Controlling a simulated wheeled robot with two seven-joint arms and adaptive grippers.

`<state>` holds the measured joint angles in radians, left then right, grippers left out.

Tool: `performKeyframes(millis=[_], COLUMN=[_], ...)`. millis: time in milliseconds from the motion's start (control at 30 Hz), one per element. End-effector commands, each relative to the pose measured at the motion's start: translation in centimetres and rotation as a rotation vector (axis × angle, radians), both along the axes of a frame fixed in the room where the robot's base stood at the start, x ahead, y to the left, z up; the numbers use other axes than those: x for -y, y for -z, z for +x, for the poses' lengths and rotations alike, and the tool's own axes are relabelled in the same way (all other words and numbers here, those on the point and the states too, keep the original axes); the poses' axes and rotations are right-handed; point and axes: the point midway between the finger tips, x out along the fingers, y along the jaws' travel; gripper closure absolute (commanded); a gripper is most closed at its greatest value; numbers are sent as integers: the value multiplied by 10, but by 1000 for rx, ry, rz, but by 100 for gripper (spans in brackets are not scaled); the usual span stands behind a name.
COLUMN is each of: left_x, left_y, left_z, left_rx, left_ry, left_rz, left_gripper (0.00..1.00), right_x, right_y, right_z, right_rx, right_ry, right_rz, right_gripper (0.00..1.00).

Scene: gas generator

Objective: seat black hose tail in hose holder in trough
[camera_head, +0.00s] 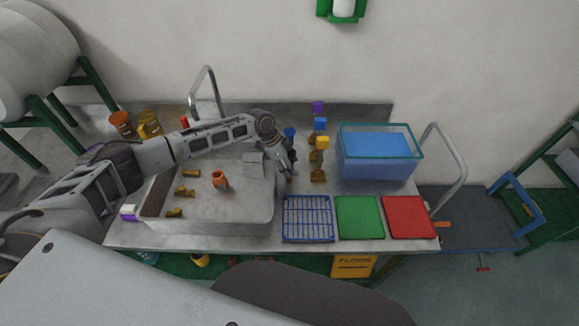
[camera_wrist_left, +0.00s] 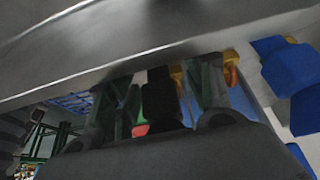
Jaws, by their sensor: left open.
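The grey trough (camera_head: 222,222) is set into the left half of the bench. An orange cup-like piece (camera_head: 220,180) and several small brass fittings (camera_head: 187,191) are in it. A grey block (camera_head: 253,165) shows at its right end; I cannot tell whether it is the hose holder. My left gripper (camera_head: 289,168) is open, pointing down just right of the trough's right end. In the left wrist view a dark upright shape (camera_wrist_left: 160,100) shows between its fingers (camera_wrist_left: 163,95); I cannot tell whether it is the black hose tail. My right gripper is out of view.
A blue wire rack (camera_head: 308,219), a green board (camera_head: 358,218) and a red board (camera_head: 408,217) lie along the front right. A blue water tub (camera_head: 378,155) stands behind them. A curved tap (camera_head: 205,85) rises behind the trough. Brass fittings with coloured tops stand near my gripper.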

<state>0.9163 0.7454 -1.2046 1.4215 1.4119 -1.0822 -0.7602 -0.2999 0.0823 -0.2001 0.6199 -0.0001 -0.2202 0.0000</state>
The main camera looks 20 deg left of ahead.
Motion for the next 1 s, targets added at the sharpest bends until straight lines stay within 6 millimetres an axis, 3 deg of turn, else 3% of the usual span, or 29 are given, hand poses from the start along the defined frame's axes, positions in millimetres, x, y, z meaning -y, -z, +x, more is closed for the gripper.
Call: performKeyframes(millis=[333,700,1000], left_x=[0,0,0], left_y=[0,0,-1], left_z=[0,0,0], left_rx=[0,0,0], left_ry=[0,0,0], left_rz=[0,0,-1], left_gripper=[48,96,99], right_x=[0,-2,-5], right_y=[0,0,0], right_z=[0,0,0], right_rx=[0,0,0], right_ry=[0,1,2], right_rz=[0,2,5], right_gripper=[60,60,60])
